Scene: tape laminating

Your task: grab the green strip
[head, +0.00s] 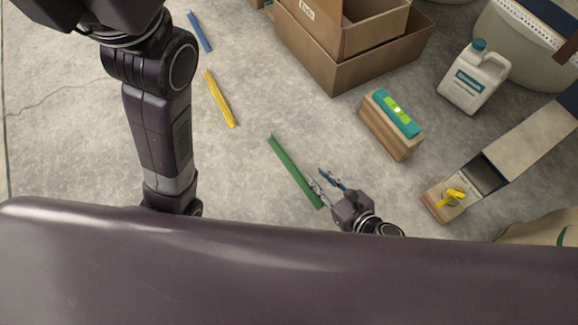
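The green strip (291,167) lies on the concrete floor in the middle of the head view, running from upper left to lower right. My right gripper (322,180) is at the strip's lower right part. Its two fingers are spread apart. One finger is close to or over the strip's right edge, and the other is off to the right of it. I cannot tell whether the near finger touches the strip. My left arm comes down at the left, and its gripper is hidden behind my own dark body at the bottom.
A yellow strip (219,99) and a blue strip (199,32) lie to the upper left. A wooden block (388,132) with a teal level (397,113) stands to the right.

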